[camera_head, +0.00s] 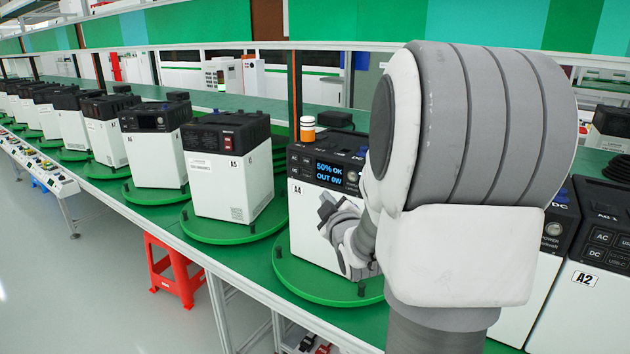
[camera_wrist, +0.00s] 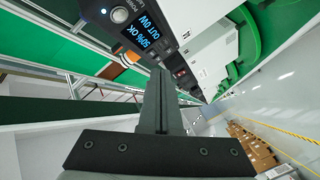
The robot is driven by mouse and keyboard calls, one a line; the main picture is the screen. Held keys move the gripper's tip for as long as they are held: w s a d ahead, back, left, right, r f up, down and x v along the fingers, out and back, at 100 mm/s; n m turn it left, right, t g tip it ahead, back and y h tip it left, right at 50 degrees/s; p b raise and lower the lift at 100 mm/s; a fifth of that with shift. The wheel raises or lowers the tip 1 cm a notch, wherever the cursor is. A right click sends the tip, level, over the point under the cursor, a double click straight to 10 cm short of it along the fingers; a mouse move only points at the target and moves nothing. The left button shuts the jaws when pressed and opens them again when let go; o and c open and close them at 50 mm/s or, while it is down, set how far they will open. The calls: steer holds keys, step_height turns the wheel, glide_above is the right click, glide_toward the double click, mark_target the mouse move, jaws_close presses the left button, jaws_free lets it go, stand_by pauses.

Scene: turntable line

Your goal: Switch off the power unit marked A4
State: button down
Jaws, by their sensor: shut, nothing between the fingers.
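The power unit marked A4 (camera_head: 305,235) is a white box with a black top, standing on a green turntable (camera_head: 320,289). Its lit display (camera_head: 329,172) reads "50% OK" and "OUT 0W". In the wrist view the display (camera_wrist: 138,33) appears rotated, with a round silver button (camera_wrist: 120,15) and a small lit spot beside it. My gripper (camera_head: 326,207) is shut and empty in front of A4's white face, below the display. In the wrist view its fingertips (camera_wrist: 160,74) are together. My arm hides A4's right side. I cannot tell whether the fingertips touch the unit.
An orange-and-white cylinder (camera_head: 307,128) stands on top of A4. Unit A5 (camera_head: 222,185) and unit A6 (camera_head: 152,155) stand to the left, and unit A2 (camera_head: 578,310) to the right. A red stool (camera_head: 174,270) is on the floor below the bench.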

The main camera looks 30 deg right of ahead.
mark_target(352, 176)
steer(key=shift+s+d+r, duration=0.1)
steer(key=shift+d, duration=0.1)
steer(key=w+d+p, duration=0.2)
steer(key=w+d, duration=0.1)
steer(key=d, duration=0.5)
steer(key=shift+w, duration=0.2)
stand_by(0.3)
steer(key=shift+d, duration=0.15)
stand_by(1.8)
steer(key=shift+w+d+b, duration=0.2)
steer(key=shift+d+b, duration=0.1)
